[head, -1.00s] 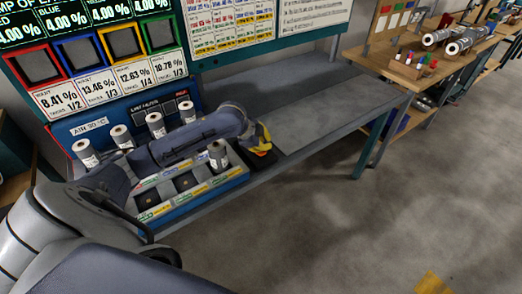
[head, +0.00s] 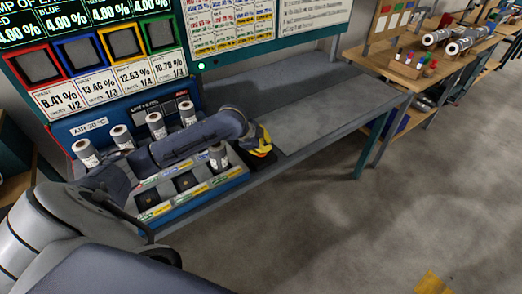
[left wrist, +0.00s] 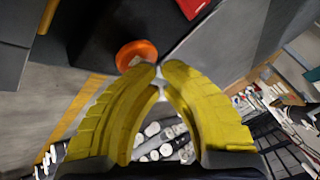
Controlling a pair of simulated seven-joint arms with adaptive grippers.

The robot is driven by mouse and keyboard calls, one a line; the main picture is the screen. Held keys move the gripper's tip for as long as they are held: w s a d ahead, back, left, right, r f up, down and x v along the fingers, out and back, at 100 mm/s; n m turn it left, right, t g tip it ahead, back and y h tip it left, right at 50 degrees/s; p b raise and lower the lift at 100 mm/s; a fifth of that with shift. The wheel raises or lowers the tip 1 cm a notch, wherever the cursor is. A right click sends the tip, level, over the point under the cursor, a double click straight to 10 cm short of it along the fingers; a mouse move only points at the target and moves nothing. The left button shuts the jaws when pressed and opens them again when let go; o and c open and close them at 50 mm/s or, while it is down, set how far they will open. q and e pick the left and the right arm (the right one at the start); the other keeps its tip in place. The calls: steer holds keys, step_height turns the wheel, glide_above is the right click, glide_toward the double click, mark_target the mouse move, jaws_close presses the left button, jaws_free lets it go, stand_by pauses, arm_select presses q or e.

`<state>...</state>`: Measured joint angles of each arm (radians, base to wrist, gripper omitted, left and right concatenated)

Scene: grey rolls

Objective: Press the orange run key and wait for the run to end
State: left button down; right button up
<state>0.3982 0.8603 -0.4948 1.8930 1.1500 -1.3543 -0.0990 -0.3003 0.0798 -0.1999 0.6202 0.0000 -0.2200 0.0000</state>
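The orange run key (left wrist: 136,53) is a round orange button on a dark box in the left wrist view. My left gripper (left wrist: 160,72) has yellow fingers whose tips come together, with nothing seen between them. The tips are right beside the key in that picture; I cannot tell whether they touch it. In the head view my left gripper (head: 262,143) is over the dark key box (head: 263,160) at the right end of the blue station, and it mostly hides the key. My right gripper is not in view.
White-labelled rolls (head: 86,152) stand on the blue station. The grey bench (head: 320,105) to the right is clear. A wooden table (head: 445,65) with rolls stands farther off.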

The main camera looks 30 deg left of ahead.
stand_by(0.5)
arm_select(q)
steer(key=shift+r, duration=1)
steer(key=shift+r, duration=2.5)
